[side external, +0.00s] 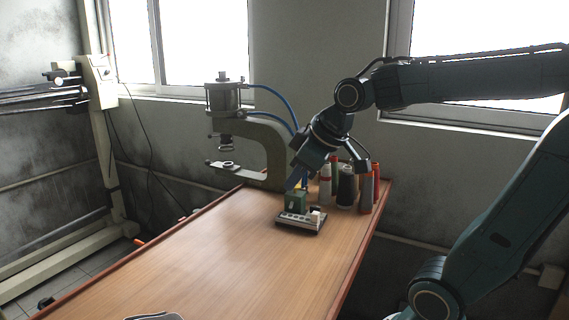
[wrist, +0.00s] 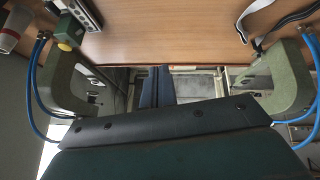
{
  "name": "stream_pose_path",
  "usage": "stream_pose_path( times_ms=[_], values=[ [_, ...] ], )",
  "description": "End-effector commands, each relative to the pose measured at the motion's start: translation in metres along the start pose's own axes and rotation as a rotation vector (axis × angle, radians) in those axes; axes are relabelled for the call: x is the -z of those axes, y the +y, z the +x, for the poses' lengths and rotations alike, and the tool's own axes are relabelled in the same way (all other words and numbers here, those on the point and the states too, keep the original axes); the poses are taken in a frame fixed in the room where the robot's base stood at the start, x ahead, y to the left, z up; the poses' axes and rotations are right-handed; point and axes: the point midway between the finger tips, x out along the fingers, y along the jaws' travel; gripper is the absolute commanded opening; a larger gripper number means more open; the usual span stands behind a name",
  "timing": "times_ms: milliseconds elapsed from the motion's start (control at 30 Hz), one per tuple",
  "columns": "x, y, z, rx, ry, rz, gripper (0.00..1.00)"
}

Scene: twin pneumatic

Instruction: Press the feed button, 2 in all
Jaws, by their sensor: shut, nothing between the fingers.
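A small green box (side external: 297,201) stands on the table in the side view. In the wrist view the green box (wrist: 70,28) is at upper left, with a yellow spot on it that looks like a button (wrist: 64,46). I cannot tell for certain whether this is the feed button. My gripper (side external: 291,186) is shut and empty; it points down and overlaps the box's upper left in the side view. Contact cannot be told there. In the wrist view my gripper (wrist: 155,72) shows its fingers together, well apart from the box in the picture.
A grey control panel (side external: 303,222) sits in front of the green box. A pneumatic press (side external: 270,145) with a blue hose stands behind, left of my wrist. Several bottles (side external: 347,188) stand to the right. The table's (side external: 220,260) front is mostly clear.

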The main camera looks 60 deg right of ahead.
Motion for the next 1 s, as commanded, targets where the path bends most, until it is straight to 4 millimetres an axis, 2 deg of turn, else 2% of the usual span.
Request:
stream_pose_path(
  times_ms=[200, 500, 733, 1000],
  values=[
    [0.027, 0.045, 0.021, -0.032, 0.023, -0.061, 0.00],
    [0.051, 0.114, 0.050, -0.080, 0.058, -0.150, 0.00],
    [0.056, 0.174, 0.074, -0.125, 0.081, -0.213, 0.00],
    [0.046, 0.246, 0.099, -0.184, 0.104, -0.282, 0.00]
  ],
)
